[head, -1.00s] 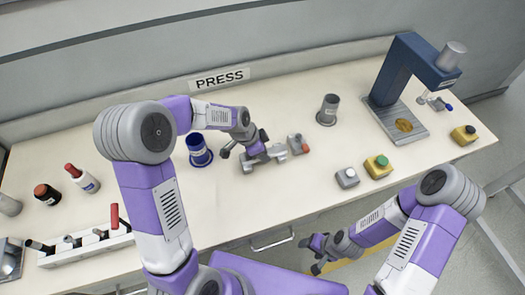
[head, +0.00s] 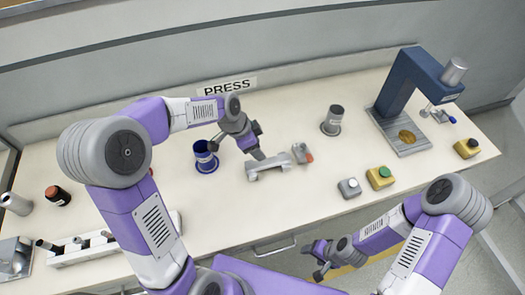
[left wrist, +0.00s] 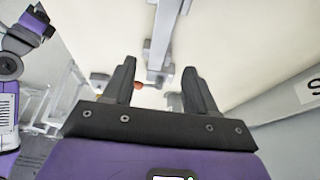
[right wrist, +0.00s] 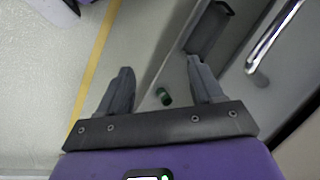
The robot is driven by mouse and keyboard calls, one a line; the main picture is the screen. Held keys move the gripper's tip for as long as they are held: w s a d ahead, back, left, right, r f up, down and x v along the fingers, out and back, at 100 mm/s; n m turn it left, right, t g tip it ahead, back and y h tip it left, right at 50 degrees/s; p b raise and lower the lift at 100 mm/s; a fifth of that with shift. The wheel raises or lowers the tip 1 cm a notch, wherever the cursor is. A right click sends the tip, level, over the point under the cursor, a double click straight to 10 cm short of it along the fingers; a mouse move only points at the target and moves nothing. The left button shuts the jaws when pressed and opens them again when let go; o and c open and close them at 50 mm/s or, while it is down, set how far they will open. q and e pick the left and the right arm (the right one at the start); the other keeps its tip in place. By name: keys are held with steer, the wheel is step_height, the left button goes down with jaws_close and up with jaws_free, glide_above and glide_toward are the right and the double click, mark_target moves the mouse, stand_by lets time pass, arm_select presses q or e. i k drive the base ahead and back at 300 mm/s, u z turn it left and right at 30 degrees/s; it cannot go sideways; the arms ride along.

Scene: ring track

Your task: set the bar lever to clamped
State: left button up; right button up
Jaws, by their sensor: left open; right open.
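A light grey bar-shaped fixture (head: 270,166) lies on the bench in the middle of the head view. A small grey block with a red-orange tip (head: 302,153) stands just right of it. I cannot tell which part is the bar lever or its setting. My left gripper (head: 238,138) is open and empty, above and behind the fixture's left end, which it partly hides. In the left wrist view a grey bar (left wrist: 160,38) and the red tip (left wrist: 138,85) show beyond the open fingers. My right gripper (head: 318,258) is open and empty in front of the bench.
A blue cup (head: 205,158) stands left of the fixture, a grey cylinder (head: 332,122) behind it to the right. A blue press (head: 400,85) stands at the right. Button boxes (head: 380,177) sit near the front edge. A white rack (head: 85,250) is at the left.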

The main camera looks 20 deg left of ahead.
mark_target(308, 156)
steer(key=k, duration=1)
